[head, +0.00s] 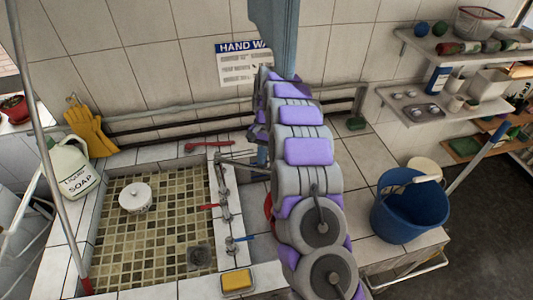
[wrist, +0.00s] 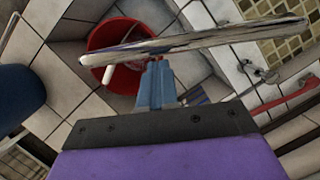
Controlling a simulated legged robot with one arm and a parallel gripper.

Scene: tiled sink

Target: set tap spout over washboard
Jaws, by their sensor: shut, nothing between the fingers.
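In the wrist view, the metal tap spout (wrist: 215,40) runs across the upper picture as a long shiny bar. My gripper (wrist: 156,68) is shut and empty, its blue fingers pointing up to the bar. I cannot tell whether they touch it. In the head view, metal pipework (head: 238,163) reaches right from the tap divider (head: 225,205) and goes behind my arm. My arm hides the gripper's fingertips there. I cannot make out the washboard clearly; a small striped patch shows right of my fingers in the wrist view.
A red bucket (wrist: 118,42) lies beyond the spout. The mosaic basin (head: 160,250) holds a white lidded pot (head: 135,197). Red and blue tap handles stick out along the divider. A yellow sponge (head: 237,281) lies at the front; a blue bucket (head: 405,215) stands right.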

